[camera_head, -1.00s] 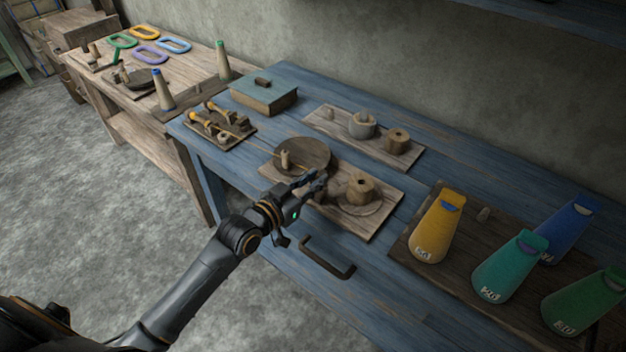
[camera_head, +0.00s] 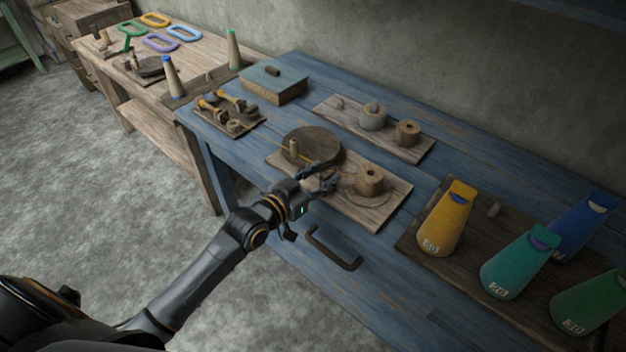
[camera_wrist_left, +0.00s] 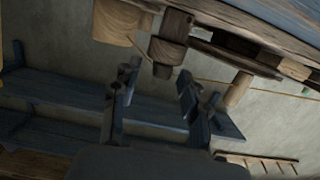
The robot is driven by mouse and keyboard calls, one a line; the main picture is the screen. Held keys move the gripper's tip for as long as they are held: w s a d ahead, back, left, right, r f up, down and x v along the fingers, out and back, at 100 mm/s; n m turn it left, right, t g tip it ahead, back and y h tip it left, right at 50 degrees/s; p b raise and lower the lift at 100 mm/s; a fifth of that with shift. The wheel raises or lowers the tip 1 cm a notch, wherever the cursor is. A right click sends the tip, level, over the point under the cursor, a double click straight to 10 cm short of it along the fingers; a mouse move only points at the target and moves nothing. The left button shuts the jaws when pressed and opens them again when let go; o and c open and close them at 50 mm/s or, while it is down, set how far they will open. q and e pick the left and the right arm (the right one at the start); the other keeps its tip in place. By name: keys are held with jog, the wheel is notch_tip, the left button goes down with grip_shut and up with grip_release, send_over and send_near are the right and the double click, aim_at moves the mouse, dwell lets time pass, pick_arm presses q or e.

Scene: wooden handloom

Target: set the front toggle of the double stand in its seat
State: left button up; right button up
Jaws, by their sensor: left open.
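My left gripper (camera_head: 323,176) is open over the front edge of a pale board (camera_head: 385,214) on the blue table. The wrist view shows its two fingers (camera_wrist_left: 157,88) apart with nothing between them. A short brown wooden block (camera_wrist_left: 166,52) is just beyond the fingertips, apart from them. The board bears a dark round disc (camera_head: 322,142), an upright peg (camera_head: 293,148) and a wooden spool-like piece (camera_head: 370,180). A small dark stand (camera_head: 248,122) farther left carries two orange-brown pieces (camera_head: 236,101). I cannot tell for sure which piece is the front toggle; the fingers hide part of the board.
A back board (camera_head: 340,118) holds a grey pot and a wooden spool. A blue-green box (camera_head: 275,88) stands behind the small stand.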

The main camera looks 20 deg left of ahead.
pick_arm(q)
jog(key=v, duration=1.1)
jog(key=shift+s, duration=0.4)
jog(key=shift+a, duration=0.1)
